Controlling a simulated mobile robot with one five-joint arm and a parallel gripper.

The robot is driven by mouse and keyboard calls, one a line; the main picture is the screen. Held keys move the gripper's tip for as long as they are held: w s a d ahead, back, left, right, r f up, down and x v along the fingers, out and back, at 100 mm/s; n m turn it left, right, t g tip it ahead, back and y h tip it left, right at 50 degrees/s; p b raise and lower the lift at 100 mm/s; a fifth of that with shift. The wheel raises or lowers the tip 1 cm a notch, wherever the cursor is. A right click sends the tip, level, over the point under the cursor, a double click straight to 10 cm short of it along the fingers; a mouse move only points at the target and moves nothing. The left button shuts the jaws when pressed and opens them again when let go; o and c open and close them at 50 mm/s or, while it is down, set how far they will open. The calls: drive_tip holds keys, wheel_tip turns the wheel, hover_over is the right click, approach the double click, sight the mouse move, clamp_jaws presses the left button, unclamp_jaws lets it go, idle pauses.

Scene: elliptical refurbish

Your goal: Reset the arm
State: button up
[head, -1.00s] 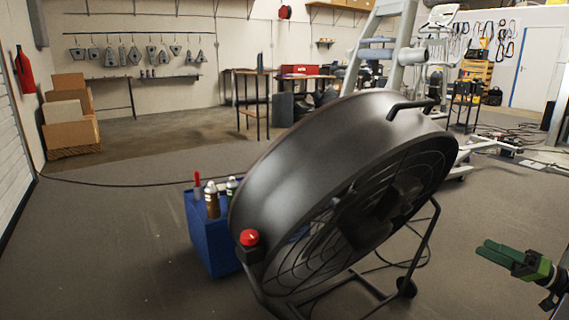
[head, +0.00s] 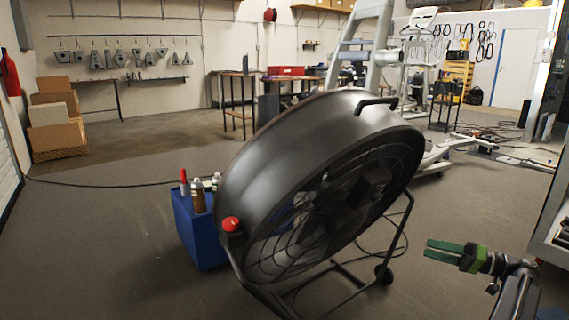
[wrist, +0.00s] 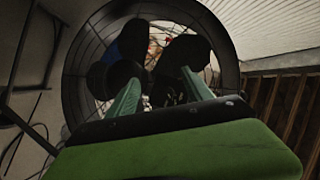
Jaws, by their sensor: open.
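My gripper (head: 446,251) has green fingers and is at the lower right of the head view. It points left and holds nothing. In the wrist view its two fingers (wrist: 157,90) stand apart in front of the grille of a large fan. The black drum fan (head: 310,190) stands tilted on its frame in the middle of the head view, left of my gripper, with a gap between them. The fan has a red knob (head: 231,224) at its lower left.
A blue box (head: 198,235) with several bottles stands behind the fan at left. Cardboard boxes (head: 57,122) are stacked at far left. A grey ladder-like frame (head: 367,50) stands behind. A cabinet (head: 550,225) edges in at right.

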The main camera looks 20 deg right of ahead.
drive_tip(key=w+a+f+g+h, duration=0.1)
drive_tip(key=w+a+f+g, duration=0.3)
drive_tip(key=a, duration=0.5)
drive_tip(key=w+a+f+g, duration=0.2)
drive_tip(key=w+a+f, duration=0.3)
drive_tip(key=a, duration=0.4)
drive_tip(key=w+a+f+g+h, duration=0.1)
drive_tip(key=w+a+f+g, duration=0.3)
drive_tip(key=a, duration=0.6)
drive_tip(key=s+a+f+n+g+h, duration=0.15)
drive_tip(key=a+f+h, duration=0.35)
drive_tip(key=a, duration=0.7)
drive_tip(key=a+f+n+g+h, duration=0.2)
drive_tip(key=a+f+h, duration=0.3)
drive_tip(key=a, duration=0.6)
wheel_tip(320, 180, up, 53)
drive_tip(key=s+p, duration=0.2)
drive_tip(key=p, duration=5.2)
drive_tip(key=shift+s+a, duration=0.2)
drive_tip(key=shift+s, duration=0.1)
